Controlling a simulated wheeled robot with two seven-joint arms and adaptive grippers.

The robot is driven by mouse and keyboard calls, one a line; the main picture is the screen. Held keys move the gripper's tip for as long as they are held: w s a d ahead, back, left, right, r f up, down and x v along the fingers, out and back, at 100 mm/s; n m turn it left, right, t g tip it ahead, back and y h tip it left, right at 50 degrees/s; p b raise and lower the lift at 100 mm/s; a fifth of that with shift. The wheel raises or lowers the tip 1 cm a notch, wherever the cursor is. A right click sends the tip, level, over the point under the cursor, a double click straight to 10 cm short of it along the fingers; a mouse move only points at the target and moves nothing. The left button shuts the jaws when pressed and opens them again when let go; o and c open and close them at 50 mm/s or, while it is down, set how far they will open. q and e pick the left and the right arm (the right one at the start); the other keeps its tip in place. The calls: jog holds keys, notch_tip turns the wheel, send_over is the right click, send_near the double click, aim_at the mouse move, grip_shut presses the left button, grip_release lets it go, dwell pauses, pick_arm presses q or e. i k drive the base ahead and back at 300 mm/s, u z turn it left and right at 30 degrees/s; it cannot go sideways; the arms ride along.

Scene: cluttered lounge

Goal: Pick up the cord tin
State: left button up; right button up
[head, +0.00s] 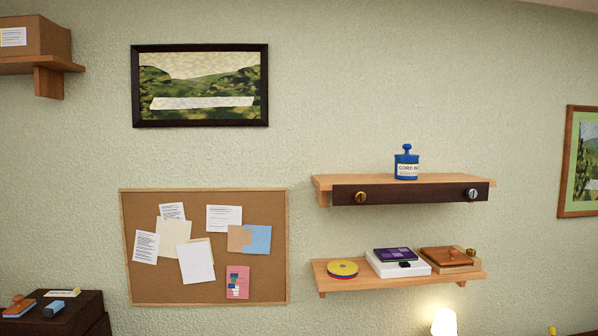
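The cord tin (406,168) is a small blue tin with a knobbed lid and a white label that reads "CORD" and more letters too small to make out. It stands upright on the upper wooden wall shelf (345,182), right of the middle in the head view. Nothing covers it. Neither of my grippers shows in the head view.
A dark front strip with two knobs (415,194) runs along the upper shelf. The lower shelf (330,279) holds coloured discs (342,268), a white box (395,265) and a wooden box (448,262). A lit lamp (444,322) is below. A corkboard (140,285) hangs left.

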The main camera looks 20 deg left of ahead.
aim_at(405, 169)
jog(key=u, duration=0.75)
jog(key=i, duration=0.45)
